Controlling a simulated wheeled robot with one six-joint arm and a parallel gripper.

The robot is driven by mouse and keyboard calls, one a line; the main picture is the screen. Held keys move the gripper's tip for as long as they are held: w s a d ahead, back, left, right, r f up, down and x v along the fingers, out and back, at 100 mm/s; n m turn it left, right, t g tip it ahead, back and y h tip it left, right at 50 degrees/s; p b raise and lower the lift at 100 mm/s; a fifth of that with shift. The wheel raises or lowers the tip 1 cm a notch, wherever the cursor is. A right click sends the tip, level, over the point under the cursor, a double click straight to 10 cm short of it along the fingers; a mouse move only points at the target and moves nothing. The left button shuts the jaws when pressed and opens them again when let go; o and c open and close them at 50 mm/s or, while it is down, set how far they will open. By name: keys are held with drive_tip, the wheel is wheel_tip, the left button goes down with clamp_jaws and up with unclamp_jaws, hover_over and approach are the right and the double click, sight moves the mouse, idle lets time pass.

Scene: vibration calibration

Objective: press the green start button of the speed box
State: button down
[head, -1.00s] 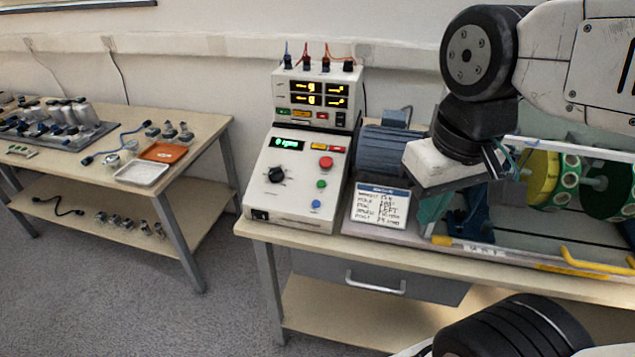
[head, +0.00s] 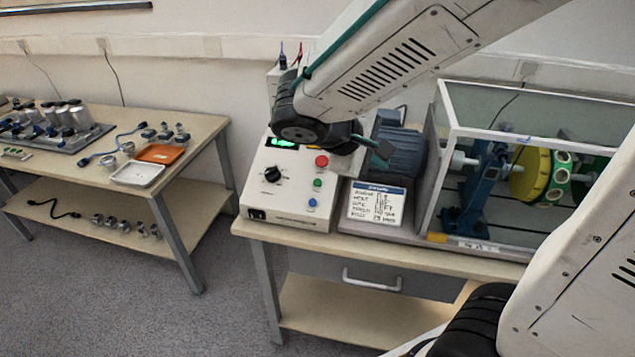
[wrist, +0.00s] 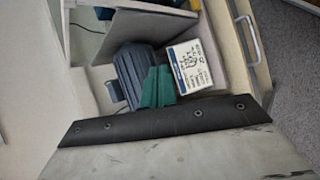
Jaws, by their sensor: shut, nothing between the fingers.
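The speed box (head: 258,205) is a pale sloped-front box at the left end of the middle bench. Its green start button (head: 317,183) shows in the head view, below a red button (head: 322,161) and above a blue one (head: 312,203). My gripper (head: 382,152) is above and right of the buttons, in front of the blue-grey motor, apart from the green button. Its teal fingers (wrist: 157,88) are shut and empty in the wrist view, over the motor and label card. The wrist view does not show the button; my arm hides the box's upper part in the head view.
The motor (head: 403,160) and a label card (head: 376,203) stand right of the box. A clear-walled enclosure (head: 437,165) with yellow and green discs is farther right. A side table (head: 215,124) with trays stands left, across a floor gap.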

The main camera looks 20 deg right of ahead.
sight(318, 183)
drive_tip(key=w+a+f+n+t+h, duration=0.1)
drive_tip(key=w+a+f+n+t, duration=0.1)
drive_tip(key=w, duration=0.4)
drive_tip(key=w+a+f+n+t+h, duration=0.1)
drive_tip(key=w+a+f+n+t, duration=0.2)
drive_tip(key=w+a+n+t, duration=0.1)
drive_tip(key=w+a+n, duration=0.1)
drive_tip(key=w+a, duration=0.1)
drive_tip(key=a, duration=0.1)
drive_tip(key=shift+a+t, duration=0.25)
drive_tip(key=shift+t, duration=0.05)
drive_tip(key=shift+w+d+f, duration=0.4)
drive_tip(key=shift+w+f, duration=0.1)
drive_tip(key=shift+f, duration=0.85)
drive_tip(key=shift+w+d+f, duration=0.35)
drive_tip(key=shift+w+f, duration=0.15)
drive_tip(key=shift+f, duration=0.8)
drive_tip(key=shift+w+d+f, duration=0.4)
drive_tip(key=shift+w+f, duration=0.1)
drive_tip(key=shift+f, duration=0.85)
drive_tip(key=shift+f, duration=0.1)
drive_tip(key=shift+w+d+f, duration=0.1)
drive_tip(key=shift+f, duration=0.15)
